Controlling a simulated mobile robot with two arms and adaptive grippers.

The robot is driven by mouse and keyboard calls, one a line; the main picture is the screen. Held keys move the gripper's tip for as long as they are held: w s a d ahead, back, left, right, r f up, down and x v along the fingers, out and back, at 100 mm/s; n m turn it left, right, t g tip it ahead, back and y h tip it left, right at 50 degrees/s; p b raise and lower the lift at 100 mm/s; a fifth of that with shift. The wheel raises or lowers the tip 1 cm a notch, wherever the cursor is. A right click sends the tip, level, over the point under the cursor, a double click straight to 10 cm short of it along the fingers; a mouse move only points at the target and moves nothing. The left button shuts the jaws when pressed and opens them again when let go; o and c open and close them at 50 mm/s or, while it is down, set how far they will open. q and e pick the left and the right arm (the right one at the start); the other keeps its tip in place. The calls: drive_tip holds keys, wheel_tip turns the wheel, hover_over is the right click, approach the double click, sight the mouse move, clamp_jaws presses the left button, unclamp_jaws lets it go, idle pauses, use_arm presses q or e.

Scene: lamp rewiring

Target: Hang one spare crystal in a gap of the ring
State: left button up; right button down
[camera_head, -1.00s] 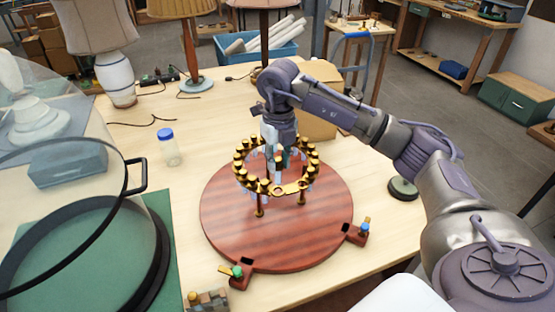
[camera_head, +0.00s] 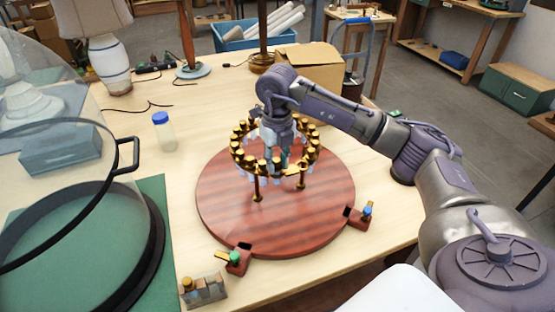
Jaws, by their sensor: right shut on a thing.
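The gold ring (camera_head: 241,162) stands on thin posts above a round red-brown wooden board (camera_head: 235,208). Gold caps line its rim, and small pale crystals (camera_head: 252,180) hang below it. My right gripper (camera_head: 277,165) reaches down from above into the ring's middle, near its front side. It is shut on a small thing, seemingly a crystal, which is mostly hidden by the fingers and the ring. I cannot tell whether the held piece touches the ring. The ring's far side is partly behind my right arm. My left gripper is not in view.
A glass dome with a black rim (camera_head: 128,168) stands at left on a green mat (camera_head: 152,200). A blue-capped jar (camera_head: 164,132) is left of the board. A cardboard box (camera_head: 315,70) and lamps (camera_head: 110,62) stand behind. Small blocks (camera_head: 204,290) lie at the front edge.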

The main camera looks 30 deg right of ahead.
drive_tip(key=shift+f+b, duration=0.45)
drive_tip(key=shift+f, duration=0.05)
idle(0.7)
drive_tip(key=c, duration=0.8)
unclamp_jaws()
drive_tip(key=shift+c, duration=0.2)
wheel_tip(320, 180, up, 6)
drive_tip(key=p, duration=0.3)
drive_tip(key=shift+a+f+p, duration=0.1)
drive_tip(key=shift+f+p, duration=0.15)
drive_tip(key=shift+p, duration=0.1)
drive_tip(key=shift+r+p, duration=0.55)
drive_tip(key=shift+r, duration=0.3)
drive_tip(key=shift+f, duration=0.15)
